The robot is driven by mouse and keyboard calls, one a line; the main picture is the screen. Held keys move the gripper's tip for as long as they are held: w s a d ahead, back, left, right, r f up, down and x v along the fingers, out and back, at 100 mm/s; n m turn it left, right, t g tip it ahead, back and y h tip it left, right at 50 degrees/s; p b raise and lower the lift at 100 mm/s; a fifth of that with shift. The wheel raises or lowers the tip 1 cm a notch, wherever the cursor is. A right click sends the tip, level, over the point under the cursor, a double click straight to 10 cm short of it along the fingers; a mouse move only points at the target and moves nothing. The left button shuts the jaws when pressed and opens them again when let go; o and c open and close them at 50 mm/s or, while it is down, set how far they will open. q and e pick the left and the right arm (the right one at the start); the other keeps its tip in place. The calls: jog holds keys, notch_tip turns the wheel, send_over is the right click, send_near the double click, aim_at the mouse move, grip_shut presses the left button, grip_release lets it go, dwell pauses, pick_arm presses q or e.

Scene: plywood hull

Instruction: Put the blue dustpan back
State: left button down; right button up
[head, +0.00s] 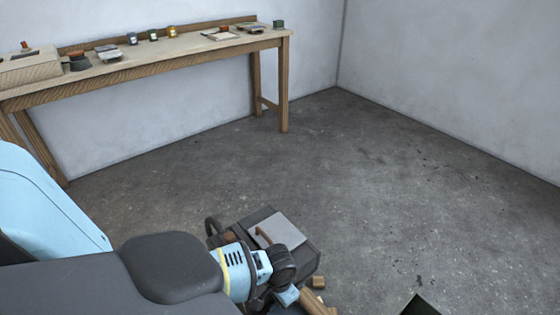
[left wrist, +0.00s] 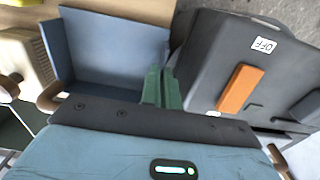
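The blue dustpan (left wrist: 110,45) fills the upper left of the left wrist view, its flat panel and raised side showing. My left gripper's green fingers (left wrist: 163,88) are close together at the dustpan's right edge and look shut on it. Their tips are partly hard to make out. In the head view the dustpan does not show, and my left wrist (head: 240,272) hides the fingers there. My right gripper is in neither view.
A dark machine (left wrist: 225,65) with an orange switch and an OFF label stands right beside the fingers. It also shows in the head view (head: 305,256), grey-topped, on the floor. A wooden workbench (head: 190,47) with small items stands along the back wall. The floor at right is mostly clear.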

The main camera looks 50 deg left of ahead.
pick_arm(q)
jog(key=shift+f, duration=0.3)
jog(key=c, duration=1.6)
grip_release()
jog(key=shift+c, duration=0.2)
jog(key=shift+r, duration=0.15)
notch_tip(320, 180, up, 12)
jog(key=p, duration=0.3)
jog(key=shift+r, duration=0.15)
